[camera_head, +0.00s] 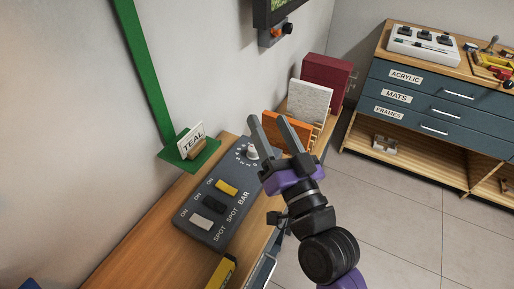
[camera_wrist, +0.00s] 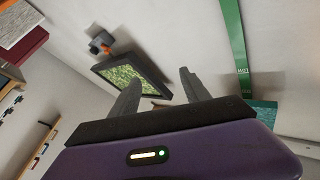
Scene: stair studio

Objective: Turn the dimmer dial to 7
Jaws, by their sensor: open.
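The dimmer dial (camera_head: 252,152) is a pale knob at the far end of a dark grey control panel (camera_head: 205,219) on the wooden shelf. Several small white numbers curve around its left side; its setting is too small to read. My gripper (camera_head: 268,124) is open and empty, with its two grey fingers just above and to the right of the dial in the head view, apart from it as far as I can tell. In the wrist view my gripper (camera_wrist: 157,85) points toward the wall, and the dial is not seen there.
The panel also bears yellow, white and black switches. An orange board (camera_head: 288,130), a white board and a maroon box stand beyond my gripper. A framed green screen (camera_wrist: 132,77) hangs on the wall. The floor at right is clear.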

